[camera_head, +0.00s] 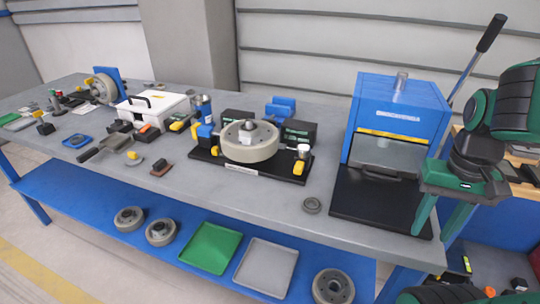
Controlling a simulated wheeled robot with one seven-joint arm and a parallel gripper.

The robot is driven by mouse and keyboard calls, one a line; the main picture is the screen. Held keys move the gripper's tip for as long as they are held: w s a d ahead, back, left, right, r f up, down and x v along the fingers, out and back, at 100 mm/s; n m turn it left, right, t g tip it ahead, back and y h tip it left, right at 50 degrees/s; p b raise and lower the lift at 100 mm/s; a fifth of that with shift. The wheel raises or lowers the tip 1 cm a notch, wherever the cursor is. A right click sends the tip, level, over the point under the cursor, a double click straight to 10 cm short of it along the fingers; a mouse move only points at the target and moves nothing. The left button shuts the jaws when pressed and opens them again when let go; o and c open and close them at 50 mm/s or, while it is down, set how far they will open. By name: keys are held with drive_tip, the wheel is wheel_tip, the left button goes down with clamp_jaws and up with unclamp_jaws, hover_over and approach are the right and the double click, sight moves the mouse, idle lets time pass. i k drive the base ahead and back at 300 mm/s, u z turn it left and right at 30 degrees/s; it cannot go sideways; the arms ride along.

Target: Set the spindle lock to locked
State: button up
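A fixture with a black base plate (235,170) stands mid-bench and carries a round grey wheel part (250,141) on a central spindle (249,125). A yellow piece (298,168) and a white-topped post (304,150) sit at its right. Another wheel on a spindle (104,88) stands upright by a blue bracket (118,76) at the far left. I cannot tell which part is the spindle lock, or its setting. My gripper (434,236) hangs at the right, fingers apart and empty, in front of the blue press and well away from both fixtures.
A blue press (398,112) with a black base (378,203) and a long lever (478,60) stands at the bench's right. A white case (155,106) and tools crowd the left. The blue lower shelf (85,199) holds wheels and trays.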

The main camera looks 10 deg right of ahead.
sight(215, 150)
drive_tip(key=z, duration=0.35)
drive_tip(key=k, duration=1.05)
drive_tip(key=u, duration=1.05)
drive_tip(key=i, duration=1.7)
